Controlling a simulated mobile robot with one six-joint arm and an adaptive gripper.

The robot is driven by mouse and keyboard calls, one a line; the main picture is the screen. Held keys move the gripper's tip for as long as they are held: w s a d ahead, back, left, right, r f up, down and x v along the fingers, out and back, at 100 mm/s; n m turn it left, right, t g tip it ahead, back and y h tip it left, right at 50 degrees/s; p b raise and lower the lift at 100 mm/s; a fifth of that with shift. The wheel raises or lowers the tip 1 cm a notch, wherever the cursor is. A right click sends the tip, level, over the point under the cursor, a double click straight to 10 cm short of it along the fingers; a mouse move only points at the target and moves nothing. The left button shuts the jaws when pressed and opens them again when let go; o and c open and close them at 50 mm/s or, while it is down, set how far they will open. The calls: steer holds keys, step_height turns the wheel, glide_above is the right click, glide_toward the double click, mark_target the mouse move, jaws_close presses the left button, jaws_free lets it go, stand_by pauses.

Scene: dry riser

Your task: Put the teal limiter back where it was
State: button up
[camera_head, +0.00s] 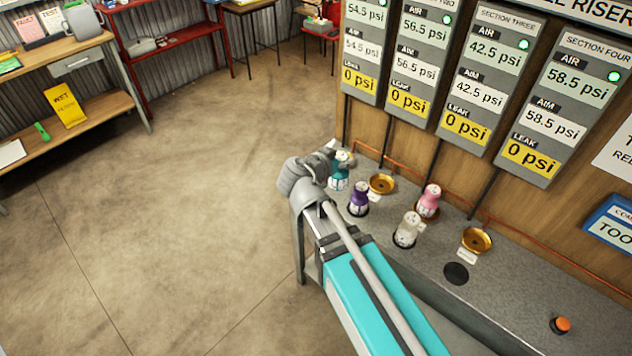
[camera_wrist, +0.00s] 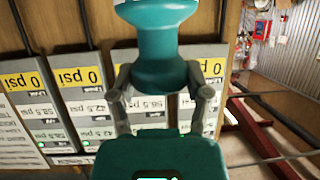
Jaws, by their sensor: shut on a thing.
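The teal limiter (camera_head: 338,174) is at the far left end of the grey bench, partly hidden behind my gripper (camera_head: 327,163). In the wrist view the teal limiter (camera_wrist: 162,45) fills the top middle, with a narrow waist between wider ends. My gripper's two fingers (camera_wrist: 160,80) close on it from both sides. I cannot tell whether its base touches the bench. Two gold cups stand on the bench: one empty just right of the teal limiter (camera_head: 382,184), one empty further right (camera_head: 476,240).
A purple limiter (camera_head: 359,198), a white limiter (camera_head: 408,231) and a pink limiter (camera_head: 430,200) stand close by on the bench (camera_head: 510,285). A black disc (camera_head: 456,273) and an orange button (camera_head: 562,325) lie further right. Gauge panels (camera_head: 480,85) hang behind. Open floor is left.

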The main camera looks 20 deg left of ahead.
steer(key=shift+s+a+n+y, duration=0.25)
steer(key=shift+s+a, duration=0.25)
steer(key=shift+a, duration=0.3)
steer(key=shift+s+a+n+y, duration=0.15)
steer(key=shift+s+a+y, duration=0.1)
steer(key=shift+s+a, duration=0.4)
steer(key=shift+w+a, duration=0.15)
steer(key=w+a+f+b, duration=0.6)
steer(key=w+f+b, duration=0.3)
steer(key=w, duration=0.2)
steer(key=shift+w, duration=0.4)
steer(key=shift+w+a+f+b, duration=0.1)
steer(key=shift+w+f+b, duration=0.1)
steer(key=shift+f+b, duration=0.85)
steer(key=shift+w+a+f+b, duration=0.1)
steer(key=shift+w+f+b, duration=0.05)
steer(key=shift+f+b, duration=0.85)
steer(key=shift+f, duration=0.15)
